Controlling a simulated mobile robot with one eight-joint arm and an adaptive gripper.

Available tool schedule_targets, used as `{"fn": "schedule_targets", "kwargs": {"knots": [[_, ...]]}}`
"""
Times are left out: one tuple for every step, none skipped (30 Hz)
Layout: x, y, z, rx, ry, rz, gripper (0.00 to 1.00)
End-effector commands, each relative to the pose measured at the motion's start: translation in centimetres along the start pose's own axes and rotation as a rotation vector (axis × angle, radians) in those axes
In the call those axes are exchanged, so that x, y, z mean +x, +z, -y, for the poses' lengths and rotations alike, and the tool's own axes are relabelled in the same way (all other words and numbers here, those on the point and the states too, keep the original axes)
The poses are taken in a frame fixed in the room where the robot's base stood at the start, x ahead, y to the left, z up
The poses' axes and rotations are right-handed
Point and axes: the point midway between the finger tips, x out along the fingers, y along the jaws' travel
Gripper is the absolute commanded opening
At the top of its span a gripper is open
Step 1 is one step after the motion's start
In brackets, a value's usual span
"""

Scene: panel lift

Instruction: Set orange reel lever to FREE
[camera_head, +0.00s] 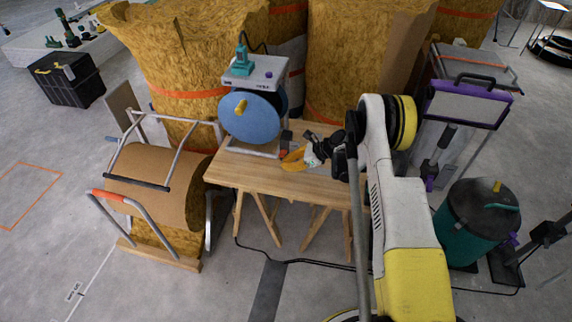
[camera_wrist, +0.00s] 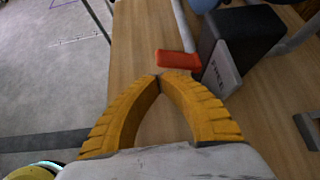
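The orange lever (camera_wrist: 178,60) lies just beyond my fingertips in the wrist view, to the left of a dark block (camera_wrist: 243,40). A grey plate (camera_wrist: 222,72) on the block's near side reads FREE. The lever's right end is close to the plate; I cannot tell if they touch. My gripper (camera_wrist: 158,77) has two yellow fingers with their tips together and nothing between them. In the head view my gripper (camera_head: 291,160) is low over the wooden bench, in front of the blue reel (camera_head: 252,118). The lever is too small there to make out surely.
The wooden bench (camera_head: 255,178) carries the reel's white frame. A grey bracket (camera_wrist: 306,130) lies at the right in the wrist view. A large brown roll (camera_head: 150,185) stands left of the bench, and a teal bin (camera_head: 465,235) right of it.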

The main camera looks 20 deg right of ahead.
Motion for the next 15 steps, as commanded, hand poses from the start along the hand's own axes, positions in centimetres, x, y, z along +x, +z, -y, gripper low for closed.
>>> {"fn": "schedule_targets", "kwargs": {"knots": [[-0.1,0.1,0.0,0.000,0.000,0.000,0.00],[-0.1,0.2,0.0,0.000,0.000,0.000,0.00],[-0.2,0.3,0.0,0.000,0.000,0.000,0.00],[-0.3,0.4,0.0,0.000,0.000,0.000,0.00],[-0.4,0.5,0.0,0.000,0.000,0.000,0.00],[-0.5,0.7,0.1,0.000,0.000,0.000,0.00],[-0.6,0.8,0.1,0.000,0.000,0.000,0.00],[-0.7,0.9,0.1,0.000,0.000,0.000,0.00],[-0.8,1.0,0.1,0.000,0.000,0.000,0.00],[-0.9,1.1,0.1,0.000,0.000,0.001,0.00],[-0.9,1.2,0.1,0.000,0.000,0.001,0.00],[-1.0,1.3,0.1,0.000,0.000,0.002,0.00],[-1.0,1.4,0.1,0.000,-0.001,0.002,0.00],[-1.0,1.4,0.1,0.000,-0.001,0.003,0.00],[-1.0,1.4,0.1,0.000,-0.001,0.004,0.00]]}}
